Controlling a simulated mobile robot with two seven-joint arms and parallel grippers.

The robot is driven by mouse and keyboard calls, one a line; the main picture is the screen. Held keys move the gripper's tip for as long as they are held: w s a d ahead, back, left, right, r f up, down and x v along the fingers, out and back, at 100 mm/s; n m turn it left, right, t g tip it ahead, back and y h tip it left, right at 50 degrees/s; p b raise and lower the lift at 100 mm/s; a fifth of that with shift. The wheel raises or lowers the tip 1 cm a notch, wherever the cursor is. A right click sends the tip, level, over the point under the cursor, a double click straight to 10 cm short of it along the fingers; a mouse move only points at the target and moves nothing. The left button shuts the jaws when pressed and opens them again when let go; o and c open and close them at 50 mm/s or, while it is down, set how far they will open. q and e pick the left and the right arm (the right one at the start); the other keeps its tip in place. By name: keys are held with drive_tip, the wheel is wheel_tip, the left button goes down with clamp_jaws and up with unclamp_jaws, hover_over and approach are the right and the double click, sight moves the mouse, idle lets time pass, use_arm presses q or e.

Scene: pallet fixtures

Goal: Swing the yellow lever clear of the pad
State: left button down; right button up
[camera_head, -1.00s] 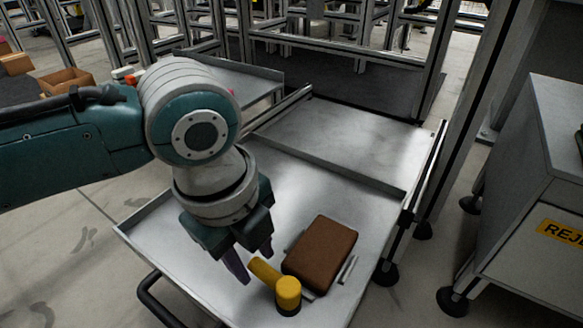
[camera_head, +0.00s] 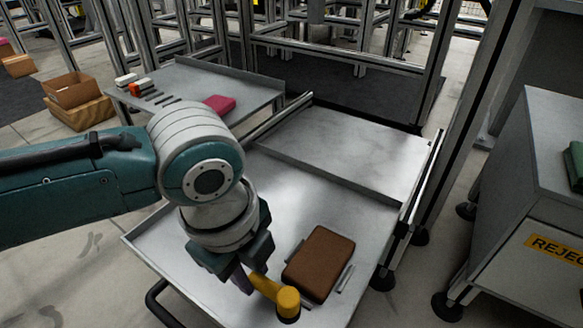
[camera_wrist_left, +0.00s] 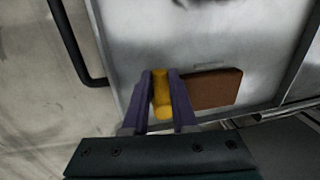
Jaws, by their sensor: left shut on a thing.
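The yellow lever (camera_head: 287,300) stands near the front edge of the metal tray, with its arm pointing left and away from the brown pad. The brown pad (camera_head: 320,262) lies flat just right of the lever, between two thin metal rails. My left gripper (camera_head: 252,281) is shut on the lever's arm. In the left wrist view its purple fingers (camera_wrist_left: 161,103) sit on either side of the yellow lever (camera_wrist_left: 162,92), and the pad (camera_wrist_left: 212,89) is to the right of them. The lever does not lie over the pad. My right gripper is not in view.
The metal tray (camera_head: 350,195) has raised edges and a cross bar. A black handle (camera_head: 158,300) juts from its front left. A grey side table (camera_head: 210,85) holds small blocks and a pink piece (camera_head: 219,104). A reject cabinet (camera_head: 530,200) stands at the right.

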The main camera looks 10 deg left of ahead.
use_arm(q)
drive_tip(key=c, duration=0.7)
unclamp_jaws()
wheel_tip(320, 180, up, 10)
drive_tip(key=s+p, duration=0.1)
drive_tip(key=p, duration=0.7)
drive_tip(key=shift+s+a+p, duration=0.25)
drive_tip(key=shift+s+p, duration=0.05)
drive_tip(key=shift+p, duration=0.1)
